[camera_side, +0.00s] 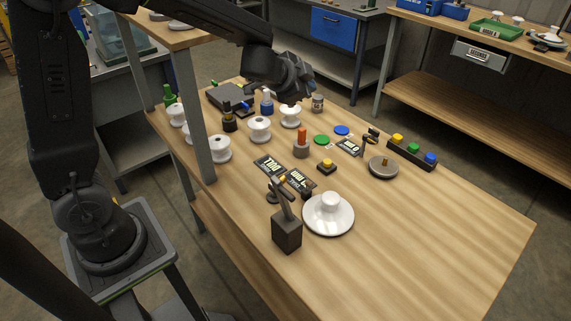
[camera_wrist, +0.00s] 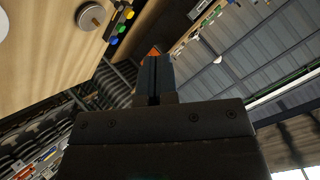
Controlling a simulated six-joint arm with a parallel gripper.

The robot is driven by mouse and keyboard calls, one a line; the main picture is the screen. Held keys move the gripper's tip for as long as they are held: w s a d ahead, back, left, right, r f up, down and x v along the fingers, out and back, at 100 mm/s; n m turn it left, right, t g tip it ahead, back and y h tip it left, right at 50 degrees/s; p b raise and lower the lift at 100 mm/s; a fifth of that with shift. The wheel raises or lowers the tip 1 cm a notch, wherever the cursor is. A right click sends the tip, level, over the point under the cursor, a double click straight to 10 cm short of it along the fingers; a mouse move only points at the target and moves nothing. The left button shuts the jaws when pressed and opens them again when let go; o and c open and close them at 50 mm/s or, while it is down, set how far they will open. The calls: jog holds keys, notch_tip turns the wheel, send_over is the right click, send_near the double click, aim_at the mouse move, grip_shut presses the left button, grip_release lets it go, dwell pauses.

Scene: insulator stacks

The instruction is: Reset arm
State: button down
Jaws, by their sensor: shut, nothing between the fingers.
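My gripper (camera_wrist: 154,82) shows in the wrist view with its two dark fingers together and nothing between them. In the side view my dark arm reaches in from the top left, and its end hangs above the far part of the wooden table (camera_side: 420,240). The fingertips are hard to make out there. White spool-shaped insulators stand on the table below and left of the arm's end, among them one insulator (camera_side: 260,128) near the middle and another (camera_side: 219,148) beside the grey post. A white disc-shaped insulator (camera_side: 328,213) lies towards the front.
A dark block with a lever (camera_side: 287,232) stands at the near edge. A bar with yellow, green and blue buttons (camera_side: 412,153) lies at the right. A grey post (camera_side: 192,115) rises at the left edge. The table's right front is clear.

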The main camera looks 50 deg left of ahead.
jog(key=s+r+n+g+y, duration=0.1)
jog(key=s+r+n, duration=0.2)
jog(key=s, duration=0.5)
jog(key=s+r+n+g+y, duration=0.1)
jog(key=s+r+n+g, duration=0.15)
jog(key=s, duration=0.55)
jog(key=s+d+n+g+h, duration=0.1)
jog(key=s+d, duration=0.1)
jog(key=s, duration=0.4)
jog(key=s+d+n+g+h, duration=0.1)
jog(key=s+d+h, duration=0.1)
jog(key=s, duration=0.5)
jog(key=shift+d+f, duration=0.4)
jog(key=shift+f, duration=0.05)
